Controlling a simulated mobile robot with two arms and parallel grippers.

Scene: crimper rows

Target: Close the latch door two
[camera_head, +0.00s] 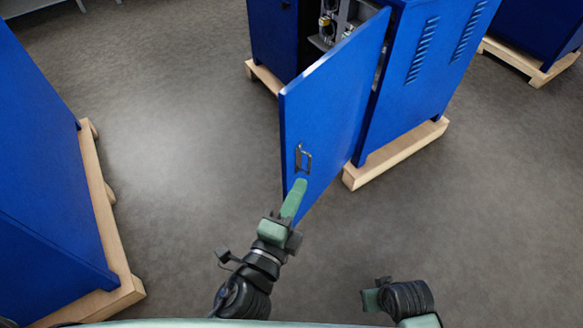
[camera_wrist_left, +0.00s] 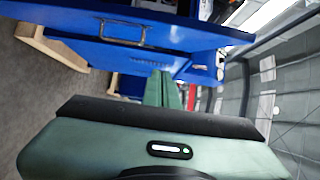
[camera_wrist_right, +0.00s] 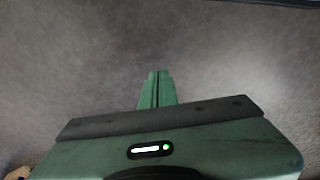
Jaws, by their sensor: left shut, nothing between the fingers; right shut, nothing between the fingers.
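The blue latch door (camera_head: 330,105) stands wide open from its cabinet (camera_head: 415,75) in the head view, its handle (camera_head: 303,158) on the face toward me. My left gripper (camera_head: 296,197) is shut and empty, with its fingertips just below the handle in the picture. In the left wrist view the fingers (camera_wrist_left: 164,88) point toward the door (camera_wrist_left: 190,35), and the handle (camera_wrist_left: 122,33) is up and to the left of them. I cannot tell whether they touch the door. My right gripper (camera_head: 372,298) is low at the front; its shut, empty fingers (camera_wrist_right: 157,90) show over bare floor.
The cabinet stands on a wooden pallet (camera_head: 395,155). Another blue cabinet (camera_head: 45,170) on a pallet (camera_head: 105,215) is at the left, and one more (camera_head: 540,30) is at the upper right. Grey floor (camera_head: 170,130) is clear between the left cabinet and the door.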

